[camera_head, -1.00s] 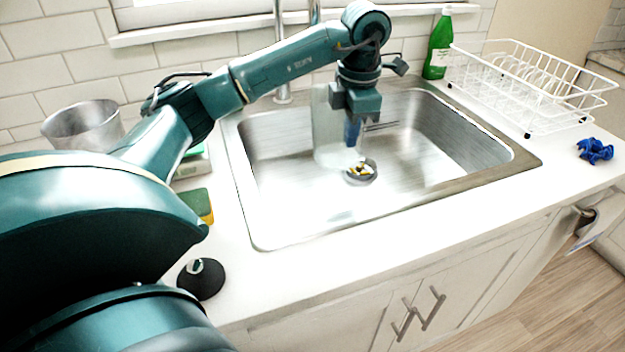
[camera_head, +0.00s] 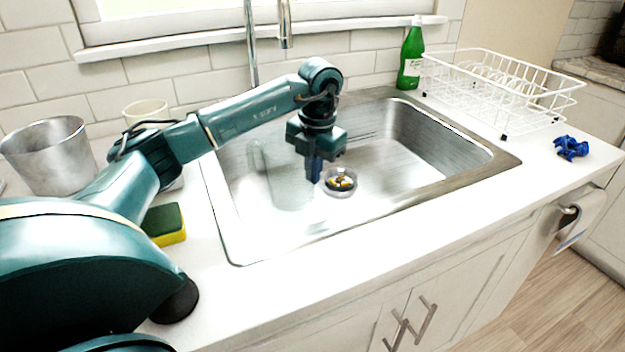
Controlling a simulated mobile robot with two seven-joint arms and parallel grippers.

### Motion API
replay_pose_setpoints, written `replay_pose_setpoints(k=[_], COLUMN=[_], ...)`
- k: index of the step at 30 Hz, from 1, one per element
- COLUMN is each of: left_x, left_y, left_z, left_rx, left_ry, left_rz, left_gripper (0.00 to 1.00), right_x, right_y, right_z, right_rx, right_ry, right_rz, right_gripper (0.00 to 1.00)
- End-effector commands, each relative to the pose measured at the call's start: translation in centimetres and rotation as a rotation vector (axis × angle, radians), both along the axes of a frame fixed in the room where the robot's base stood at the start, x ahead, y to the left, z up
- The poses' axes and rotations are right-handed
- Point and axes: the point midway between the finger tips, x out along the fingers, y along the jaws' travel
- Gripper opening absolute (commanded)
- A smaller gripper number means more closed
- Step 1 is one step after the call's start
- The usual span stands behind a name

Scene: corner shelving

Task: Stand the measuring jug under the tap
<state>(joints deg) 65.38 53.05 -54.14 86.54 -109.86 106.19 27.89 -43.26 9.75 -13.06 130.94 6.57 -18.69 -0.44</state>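The measuring jug (camera_head: 288,185) is see-through and faint against the steel. It looks upright, low in the sink basin (camera_head: 390,185), left of the drain (camera_head: 340,182). My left gripper (camera_head: 314,170) points down at the jug's right side. Its dark blue fingers look close together on the jug, though the contact is hard to see. The tap (camera_head: 286,25) rises behind the sink, its spout end above and behind the jug. I cannot tell if the jug's base touches the basin floor. My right gripper is not in view.
A white dish rack (camera_head: 500,95) and green bottle (camera_head: 411,58) stand right of the sink, with a blue crumpled item (camera_head: 571,147). At left are a metal pot (camera_head: 48,158), a cream cup (camera_head: 146,111) and a sponge (camera_head: 166,225). The front counter strip is clear.

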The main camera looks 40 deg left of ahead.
Motion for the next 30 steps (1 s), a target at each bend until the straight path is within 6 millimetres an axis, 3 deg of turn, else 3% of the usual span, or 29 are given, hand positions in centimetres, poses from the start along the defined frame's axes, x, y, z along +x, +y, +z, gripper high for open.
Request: replay_pose_setpoints(k=[4,14,23,30], left_x=[0.0,0.0,0.0,0.0], left_y=[0.0,0.0,0.0,0.0], left_z=[-2.1,-2.5,-2.4,-2.3], left_rx=[0.000,0.000,0.000,0.000], left_ry=[0.002,0.001,0.001,0.001], left_rz=[-0.001,-0.001,-0.001,-0.001], left_gripper=[0.00,0.00,0.25,0.25], right_x=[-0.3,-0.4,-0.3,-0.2], right_y=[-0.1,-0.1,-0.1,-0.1], right_z=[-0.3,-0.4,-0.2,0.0], right_rx=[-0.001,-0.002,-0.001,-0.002], right_ry=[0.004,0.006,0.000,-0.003], right_rz=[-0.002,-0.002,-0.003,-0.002], right_gripper=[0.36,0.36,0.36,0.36])
